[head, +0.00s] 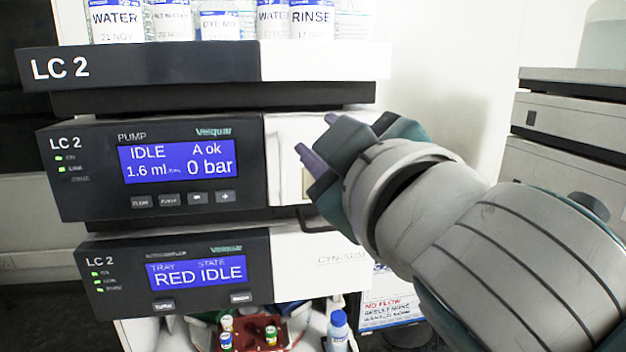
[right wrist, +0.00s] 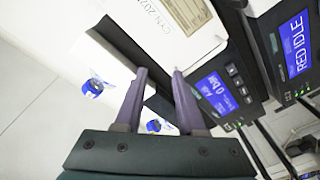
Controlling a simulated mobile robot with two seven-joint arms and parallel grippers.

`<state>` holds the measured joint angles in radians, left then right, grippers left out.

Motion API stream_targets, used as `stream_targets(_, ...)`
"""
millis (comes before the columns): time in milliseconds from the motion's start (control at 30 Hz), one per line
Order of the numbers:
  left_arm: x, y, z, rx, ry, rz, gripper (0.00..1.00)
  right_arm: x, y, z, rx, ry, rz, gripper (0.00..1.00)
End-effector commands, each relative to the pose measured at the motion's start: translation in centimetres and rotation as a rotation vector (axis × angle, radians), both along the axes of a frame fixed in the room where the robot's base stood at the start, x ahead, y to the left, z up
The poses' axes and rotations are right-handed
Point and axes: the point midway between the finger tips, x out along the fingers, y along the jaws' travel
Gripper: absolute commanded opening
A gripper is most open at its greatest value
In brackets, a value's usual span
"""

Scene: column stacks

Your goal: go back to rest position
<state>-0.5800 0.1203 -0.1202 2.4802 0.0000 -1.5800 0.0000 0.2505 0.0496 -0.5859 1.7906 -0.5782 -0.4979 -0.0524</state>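My right gripper (head: 316,135) reaches in from the right in the head view, in front of the white right part of the LC 2 pump module (head: 90,180). Its two purple fingers are apart with nothing between them. The right wrist view also shows the open fingers (right wrist: 160,72), beside the LC 2 modules. I cannot tell whether a fingertip touches the pump's front. The pump display (head: 180,160) reads IDLE, A ok, 0 bar. My left gripper is in neither view.
Labelled bottles (head: 222,25) stand on the top tray (head: 150,68). Below the pump, the lower module (head: 120,270) reads RED IDLE. Under it are a red tray (head: 290,338) with capped vials and a blue-capped bottle (head: 337,332). Another stack (head: 560,120) stands at right.

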Motion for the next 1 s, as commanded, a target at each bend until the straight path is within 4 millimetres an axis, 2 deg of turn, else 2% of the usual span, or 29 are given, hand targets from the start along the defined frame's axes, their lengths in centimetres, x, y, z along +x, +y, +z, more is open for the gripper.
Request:
stream_targets(33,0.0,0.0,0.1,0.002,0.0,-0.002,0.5,-1.0,-2.5,-2.8,0.057,0.125,-0.07,0.39)
stream_targets(133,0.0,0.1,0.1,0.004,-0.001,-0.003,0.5,-4.4,-7.4,-8.6,0.161,0.394,-0.217,0.39)
stream_targets(200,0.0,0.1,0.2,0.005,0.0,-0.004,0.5,-7.9,-10.3,-12.4,0.223,0.584,-0.311,0.39)
stream_targets(267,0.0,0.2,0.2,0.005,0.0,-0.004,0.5,-11.4,-12.3,-15.2,0.263,0.74,-0.382,0.39)
stream_targets(300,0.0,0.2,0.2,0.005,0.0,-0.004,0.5,-13.9,-13.4,-16.6,0.285,0.837,-0.424,0.39)
stream_targets(400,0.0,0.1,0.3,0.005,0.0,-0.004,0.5,-19.9,-15.4,-19.1,0.318,1.049,-0.505,0.39)
stream_targets(500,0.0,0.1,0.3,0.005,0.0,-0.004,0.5,-24.6,-16.5,-20.2,0.331,1.203,-0.558,0.39)
stream_targets(600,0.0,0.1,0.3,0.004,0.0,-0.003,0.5,-27.4,-17.0,-20.5,0.333,1.293,-0.587,0.39)
stream_targets(733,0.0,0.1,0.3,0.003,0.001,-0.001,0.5,-28.6,-17.2,-20.5,0.332,1.333,-0.598,0.39)
stream_targets(1000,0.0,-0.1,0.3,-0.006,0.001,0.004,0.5,-28.6,-17.2,-20.6,0.332,1.332,-0.597,0.39)
